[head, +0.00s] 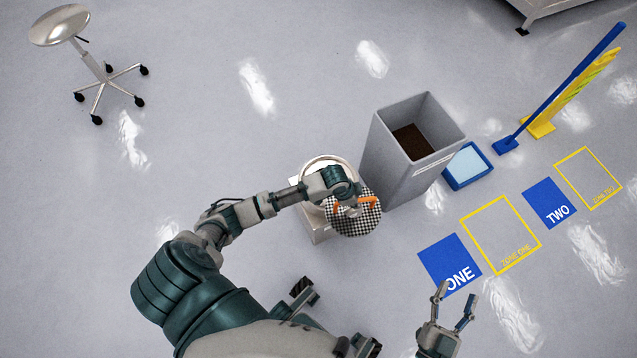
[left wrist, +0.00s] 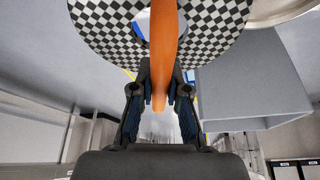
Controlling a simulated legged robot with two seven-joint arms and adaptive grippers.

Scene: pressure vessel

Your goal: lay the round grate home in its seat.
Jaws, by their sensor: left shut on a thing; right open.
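The round grate (head: 355,223) is a black-and-white checkered disc with an orange handle (head: 370,199). My left gripper (head: 351,203) is shut on that handle, which stands between its fingers in the left wrist view (left wrist: 160,95). The grate (left wrist: 95,32) fills the top of that view. In the head view it overlaps the front right of the pale round vessel (head: 325,162), off its centre. The vessel's seat is largely hidden behind my left arm and the grate. I cannot tell the gap between grate and vessel. My right gripper (head: 455,305) is open and empty, low at the right.
A tall grey bin (head: 405,160) with dark contents stands close right of the vessel. A blue tray (head: 467,168), a blue-handled broom (head: 560,95) and a yellow sign (head: 572,92) are further right. Floor markings lie at right. A stool (head: 85,65) stands far left; the middle floor is clear.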

